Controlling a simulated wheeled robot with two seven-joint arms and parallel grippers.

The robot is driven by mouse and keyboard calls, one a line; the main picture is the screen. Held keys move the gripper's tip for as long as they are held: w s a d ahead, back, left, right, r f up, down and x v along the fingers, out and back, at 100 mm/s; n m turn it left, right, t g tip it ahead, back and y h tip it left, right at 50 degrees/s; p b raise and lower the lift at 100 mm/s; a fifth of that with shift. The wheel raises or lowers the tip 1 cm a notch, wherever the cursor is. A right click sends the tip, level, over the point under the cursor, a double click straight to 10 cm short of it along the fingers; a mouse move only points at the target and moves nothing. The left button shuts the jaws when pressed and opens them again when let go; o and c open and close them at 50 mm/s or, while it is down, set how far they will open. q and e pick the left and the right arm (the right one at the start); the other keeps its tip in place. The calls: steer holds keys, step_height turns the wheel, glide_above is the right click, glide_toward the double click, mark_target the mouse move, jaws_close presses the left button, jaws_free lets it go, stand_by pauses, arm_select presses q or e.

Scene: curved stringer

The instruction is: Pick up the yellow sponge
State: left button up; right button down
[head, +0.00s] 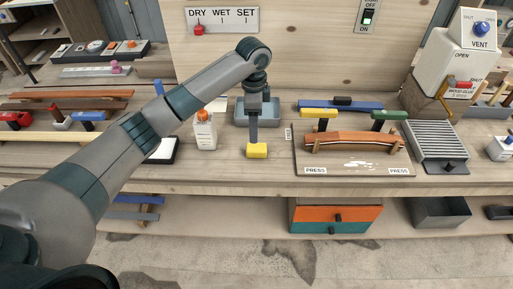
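The yellow sponge (257,151) is a small block near the front edge of the workbench, left of the press board. My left arm reaches in from the left. Its gripper (254,139) points straight down, with its fingertips at the top of the sponge. The fingers show edge-on as one narrow dark shape, so I cannot tell whether they are open or closed on the sponge. I also cannot tell whether the sponge rests on the bench or is slightly raised. My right gripper is not in view.
A grey-blue tray (271,107) stands behind my gripper. A white glue bottle (205,132) with an orange cap is to the left. The press board (346,170) holds a curved wooden piece (352,138) to the right. A ridged grey rack (437,143) stands farther right.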

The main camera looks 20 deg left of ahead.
mark_target(256, 147)
arm_select(q)
step_height(256, 147, down, 2)
steer(key=shift+f, duration=0.3)
steer(key=shift+p, duration=0.3)
steer(key=shift+s+d+f, duration=0.1)
steer(key=shift+d+f, duration=0.05)
steer(key=shift+f, duration=0.15)
steer(key=f, duration=0.1)
steer(key=f+p, duration=0.2)
steer(key=shift+s+d, duration=0.2)
steer(key=shift+d, duration=0.1)
steer(key=shift+f, duration=0.8)
steer(key=shift+c, duration=0.3)
steer(key=c, duration=1.1)
